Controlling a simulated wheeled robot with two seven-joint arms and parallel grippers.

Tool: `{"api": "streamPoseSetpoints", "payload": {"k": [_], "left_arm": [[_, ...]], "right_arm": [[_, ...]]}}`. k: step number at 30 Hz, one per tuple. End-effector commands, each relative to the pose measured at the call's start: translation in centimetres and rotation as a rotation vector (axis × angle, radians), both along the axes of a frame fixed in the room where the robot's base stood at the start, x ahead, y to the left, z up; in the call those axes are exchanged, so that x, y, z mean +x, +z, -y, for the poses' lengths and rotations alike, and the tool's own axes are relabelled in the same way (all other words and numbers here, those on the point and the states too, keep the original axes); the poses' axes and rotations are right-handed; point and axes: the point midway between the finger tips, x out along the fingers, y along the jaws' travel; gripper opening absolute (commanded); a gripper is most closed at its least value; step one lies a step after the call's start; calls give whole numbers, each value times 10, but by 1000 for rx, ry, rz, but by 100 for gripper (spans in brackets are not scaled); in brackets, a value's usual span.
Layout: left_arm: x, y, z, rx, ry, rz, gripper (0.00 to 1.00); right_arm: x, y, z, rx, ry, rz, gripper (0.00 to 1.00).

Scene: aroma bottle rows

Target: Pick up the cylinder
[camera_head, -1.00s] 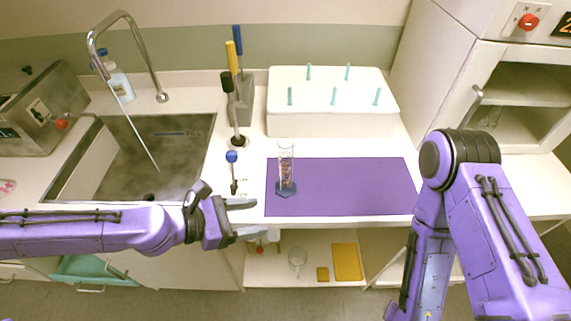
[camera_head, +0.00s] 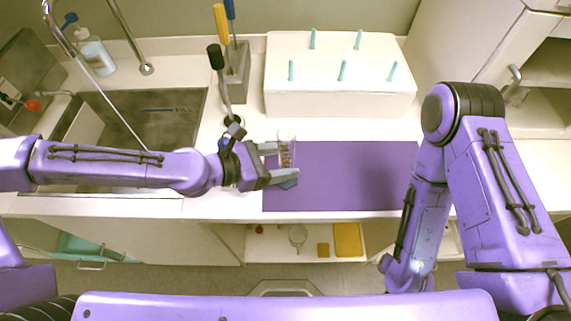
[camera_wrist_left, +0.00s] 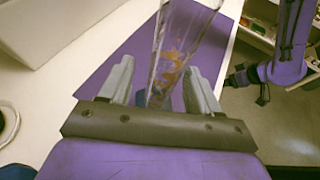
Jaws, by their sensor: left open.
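The cylinder (camera_head: 286,148) is a clear glass tube with a blue base and small brownish contents. It stands upright at the left end of the purple mat (camera_head: 350,178). My left gripper (camera_head: 282,163) is open, with its fingers reaching to either side of the cylinder. In the left wrist view the cylinder (camera_wrist_left: 172,55) rises between the two open fingers (camera_wrist_left: 160,88), and its lower end is partly hidden. I cannot tell whether a finger touches it. My right arm stands at the right, but its gripper is out of view.
A white box (camera_head: 340,85) with several teal pegs stands behind the mat. A holder (camera_head: 237,82) with yellow- and blue-handled tools is left of it. The sink (camera_head: 150,120) lies under my left arm. The mat's right part is clear.

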Motion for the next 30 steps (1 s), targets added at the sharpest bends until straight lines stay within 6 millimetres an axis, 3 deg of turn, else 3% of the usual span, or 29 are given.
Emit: {"api": "streamPoseSetpoints", "payload": {"k": [5, 12, 13, 18, 30], "left_arm": [[7, -9, 24, 0, -1, -2, 62], [9, -11, 27, 0, 2, 1, 62], [9, -11, 27, 0, 2, 1, 59], [9, -11, 27, 0, 2, 1, 6], [9, -4, 27, 0, 2, 1, 6]], "right_arm": [[0, 9, 0, 0, 0, 0, 67], [0, 9, 0, 0, 0, 0, 67], [0, 9, 0, 0, 0, 0, 67], [0, 9, 0, 0, 0, 0, 67], [0, 14, 0, 0, 0, 0, 67]]}}
